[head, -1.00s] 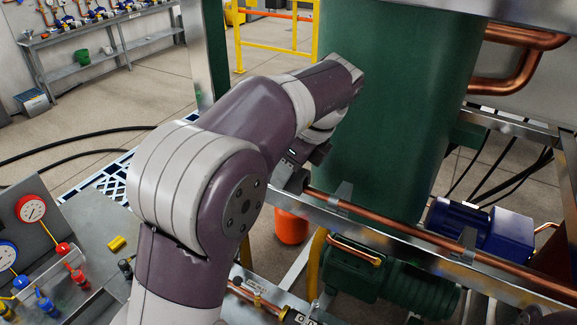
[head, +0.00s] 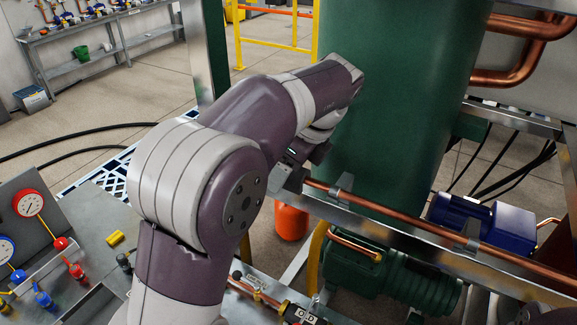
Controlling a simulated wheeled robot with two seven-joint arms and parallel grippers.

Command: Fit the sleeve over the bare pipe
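A bare copper pipe (head: 410,231) runs along a metal frame rail, sloping down from the middle of the head view to the right edge. It rests in grey clips. My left arm arches over the scene, and its dark gripper (head: 287,178) points down at the pipe's left end, in front of the green tank. The arm and wrist hide the fingertips, so I cannot tell whether they are open or hold anything. I cannot make out a sleeve. My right gripper is not clearly visible.
A large green tank (head: 400,110) stands behind the pipe. A blue motor (head: 480,222) and a green pump (head: 410,285) sit around the rail. An orange container (head: 291,222) stands on the floor.

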